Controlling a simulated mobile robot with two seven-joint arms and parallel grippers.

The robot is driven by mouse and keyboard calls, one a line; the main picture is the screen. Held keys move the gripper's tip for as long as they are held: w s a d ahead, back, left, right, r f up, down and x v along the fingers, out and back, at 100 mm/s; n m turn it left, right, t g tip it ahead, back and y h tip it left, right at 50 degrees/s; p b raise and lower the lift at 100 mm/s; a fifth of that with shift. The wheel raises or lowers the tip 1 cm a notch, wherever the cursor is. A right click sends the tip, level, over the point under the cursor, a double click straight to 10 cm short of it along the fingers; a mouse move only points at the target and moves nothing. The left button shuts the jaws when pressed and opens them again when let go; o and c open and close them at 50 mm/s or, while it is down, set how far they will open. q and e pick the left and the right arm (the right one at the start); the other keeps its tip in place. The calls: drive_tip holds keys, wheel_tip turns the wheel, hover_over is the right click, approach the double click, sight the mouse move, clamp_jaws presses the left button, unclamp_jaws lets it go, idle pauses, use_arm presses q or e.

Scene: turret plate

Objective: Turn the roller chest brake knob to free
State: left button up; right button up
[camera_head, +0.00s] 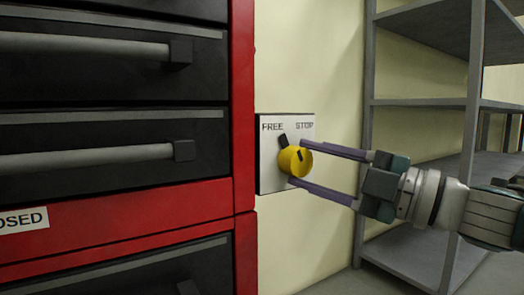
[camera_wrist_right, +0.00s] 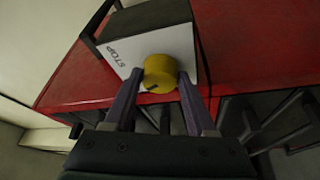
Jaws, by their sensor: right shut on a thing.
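The brake knob (camera_head: 290,161) is round and yellow with a dark mark on its face. It sits on a pale plate (camera_head: 268,180) lettered FREE at upper left and STOP at upper right. A small black piece shows just above the knob, below the lettering. My right gripper (camera_head: 297,163) comes in from the right, its two purple fingers shut on the knob from above and below. In the right wrist view the knob (camera_wrist_right: 160,70) sits between the fingertips (camera_wrist_right: 161,83), with STOP readable at left. The left gripper is out of view.
The red roller chest (camera_head: 243,100) with dark drawers and grey bar handles (camera_head: 85,158) fills the left. A CLOSED-type label (camera_head: 22,220) is partly cut off. Grey metal shelving (camera_head: 425,104) stands at right behind my arm. A cream wall (camera_head: 310,60) lies between.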

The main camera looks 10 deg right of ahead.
drive_tip(key=n+p, duration=0.1)
drive_tip(key=n+g+p, duration=0.1)
drive_tip(key=shift+r+n, duration=0.3)
drive_tip(key=shift+n, duration=0.1)
drive_tip(key=shift+n+h+p, duration=0.4)
drive_tip(key=shift+n+p, duration=0.1)
drive_tip(key=shift+n, duration=0.2)
drive_tip(key=shift+f, duration=0.1)
drive_tip(key=o, duration=1.4)
drive_tip(key=shift+c, duration=0.2)
drive_tip(key=p+v, duration=0.2)
drive_tip(key=v, duration=0.8)
drive_tip(key=shift+w+d+r, duration=0.1)
drive_tip(key=shift+r, duration=0.15)
